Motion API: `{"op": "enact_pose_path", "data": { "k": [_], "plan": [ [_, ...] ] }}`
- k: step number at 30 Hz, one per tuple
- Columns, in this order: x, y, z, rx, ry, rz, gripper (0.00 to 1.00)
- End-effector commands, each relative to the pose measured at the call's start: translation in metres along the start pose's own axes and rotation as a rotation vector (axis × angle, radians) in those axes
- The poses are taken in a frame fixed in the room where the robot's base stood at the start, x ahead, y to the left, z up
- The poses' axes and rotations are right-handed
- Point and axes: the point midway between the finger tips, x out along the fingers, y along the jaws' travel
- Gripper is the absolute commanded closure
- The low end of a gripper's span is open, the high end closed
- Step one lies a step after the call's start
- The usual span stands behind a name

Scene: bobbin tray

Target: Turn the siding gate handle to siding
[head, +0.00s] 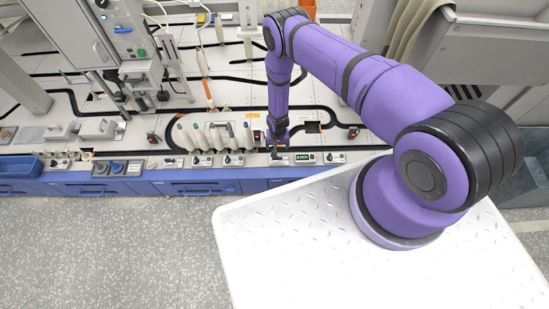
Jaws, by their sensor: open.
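My gripper (277,149) points down at the front edge of the bench, at the lower end of my purple arm. It is open, with its small dark fingertips right over or beside a small control plate (279,160) in the front row. A handle at that spot is too small and too covered by the gripper to make out, so I cannot tell which way it points or whether the fingers touch it. Similar plates with dark knobs (235,160) stand to the left. A plate with a green display (305,157) is just to the right.
A black oval track loop with several pale bobbins (215,137) lies behind the plates. Blue drawers (205,187) form the bench front. A grey machine cabinet (75,30) stands at the back left. A blue bin (20,166) is at the far left. Grey floor lies in front.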

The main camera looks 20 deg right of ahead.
Motion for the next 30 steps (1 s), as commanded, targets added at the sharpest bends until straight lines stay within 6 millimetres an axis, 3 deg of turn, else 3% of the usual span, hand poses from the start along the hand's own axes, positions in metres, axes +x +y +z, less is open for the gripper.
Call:
{"op": "enact_pose_path", "data": {
  "k": [5,21,30],
  "plan": [
    [0.013,0.001,0.002,0.000,-0.001,0.000,0.19],
    [0.090,0.001,0.002,0.001,0.000,0.000,0.19],
    [0.108,0.001,0.001,0.001,0.000,0.000,0.19]
  ]
}}
